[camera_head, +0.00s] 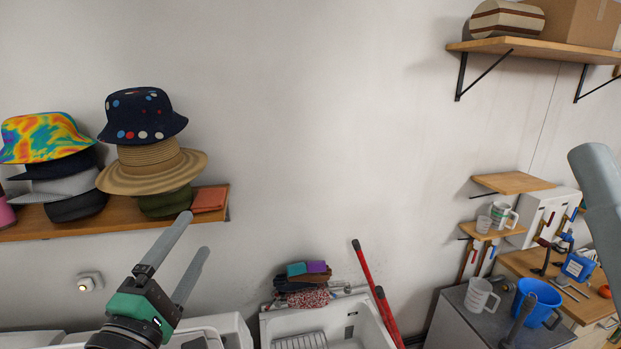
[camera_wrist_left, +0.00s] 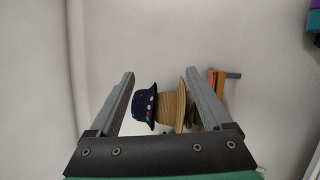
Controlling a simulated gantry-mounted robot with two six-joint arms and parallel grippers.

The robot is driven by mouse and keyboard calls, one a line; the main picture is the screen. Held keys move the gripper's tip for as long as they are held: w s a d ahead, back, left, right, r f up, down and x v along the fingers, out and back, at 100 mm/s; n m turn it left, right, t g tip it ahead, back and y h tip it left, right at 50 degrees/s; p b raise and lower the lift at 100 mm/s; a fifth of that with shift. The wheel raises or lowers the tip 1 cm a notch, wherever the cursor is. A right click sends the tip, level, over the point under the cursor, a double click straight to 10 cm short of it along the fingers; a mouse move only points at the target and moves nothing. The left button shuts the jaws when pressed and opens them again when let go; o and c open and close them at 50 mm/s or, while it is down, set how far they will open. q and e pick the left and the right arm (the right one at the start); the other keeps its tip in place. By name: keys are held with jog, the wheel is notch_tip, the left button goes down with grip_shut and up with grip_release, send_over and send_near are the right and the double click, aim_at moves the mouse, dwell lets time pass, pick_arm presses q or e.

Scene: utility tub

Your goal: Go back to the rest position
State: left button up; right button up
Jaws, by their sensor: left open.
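My left gripper (camera_head: 194,234) is at the lower left of the head view, its two grey fingers apart and pointing up and to the right. It is in front of and below the wall shelf with the hats, with nothing between its fingers. In the left wrist view my left gripper (camera_wrist_left: 159,76) also shows its fingers spread, with hats seen farther off between them.
The hat shelf (camera_head: 120,223) holds several stacked hats at the left. A white tub (camera_head: 330,325) with red-handled tools stands low in the middle. A grey cabinet (camera_head: 465,325) with a blue bucket (camera_head: 538,300) stands at the lower right. The middle wall is bare.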

pick_arm(q)
jog(key=s+r+m+t, duration=0.7)
jog(key=s+r+m, duration=1)
jog(key=s+m, duration=0.1)
jog(key=shift+d+r, duration=0.3)
jog(key=shift+d, duration=0.1)
